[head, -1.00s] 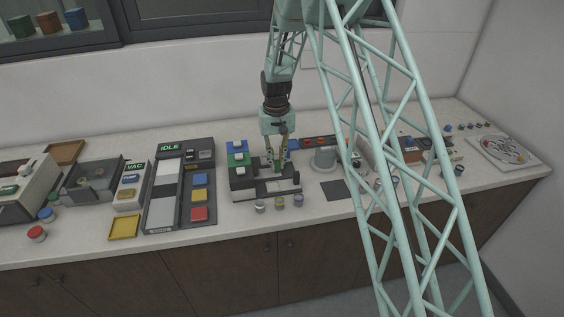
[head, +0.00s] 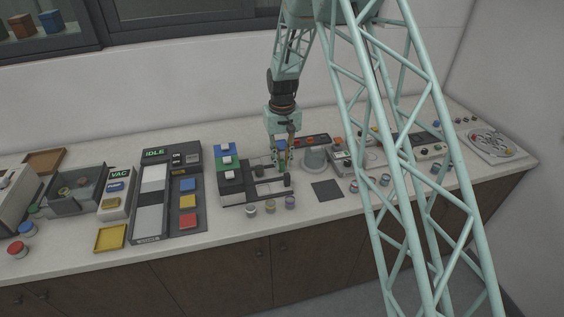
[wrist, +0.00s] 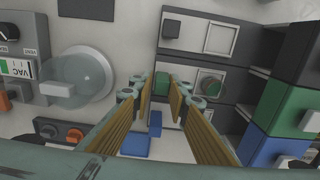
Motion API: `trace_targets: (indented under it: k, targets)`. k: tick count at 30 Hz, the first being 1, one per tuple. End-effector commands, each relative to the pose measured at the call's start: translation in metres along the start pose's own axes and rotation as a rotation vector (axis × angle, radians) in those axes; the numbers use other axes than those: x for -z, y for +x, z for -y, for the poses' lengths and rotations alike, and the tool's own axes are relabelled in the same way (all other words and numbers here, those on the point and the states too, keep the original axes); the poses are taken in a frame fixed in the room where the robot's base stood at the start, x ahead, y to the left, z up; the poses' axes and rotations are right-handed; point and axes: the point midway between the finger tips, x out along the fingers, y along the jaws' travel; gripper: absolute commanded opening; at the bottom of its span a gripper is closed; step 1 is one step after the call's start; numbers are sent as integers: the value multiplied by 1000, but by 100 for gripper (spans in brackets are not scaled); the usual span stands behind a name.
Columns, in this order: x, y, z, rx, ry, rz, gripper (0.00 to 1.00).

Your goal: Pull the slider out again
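The press (head: 232,190) is a dark block with white-capped buttons, standing mid-counter. Two sliders reach out of its right side in the head view. The rear slider (wrist: 190,90) has a round recess (wrist: 212,84) and a small green handle (wrist: 162,86). The front slider (head: 271,188), with a square opening and a black knob (wrist: 172,30), is also out. The fingers partly hide the rear slider in the head view.
A dark mat (head: 327,190) lies to the right.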

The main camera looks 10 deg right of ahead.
Motion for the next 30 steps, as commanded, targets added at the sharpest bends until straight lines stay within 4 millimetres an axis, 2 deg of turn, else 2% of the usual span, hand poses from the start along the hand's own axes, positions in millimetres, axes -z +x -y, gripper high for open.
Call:
trace_targets:
  k: [22,30]
  targets:
    - [0,0,0,1,1,1,18]
    - [0,-12,0,1,2,0,18]
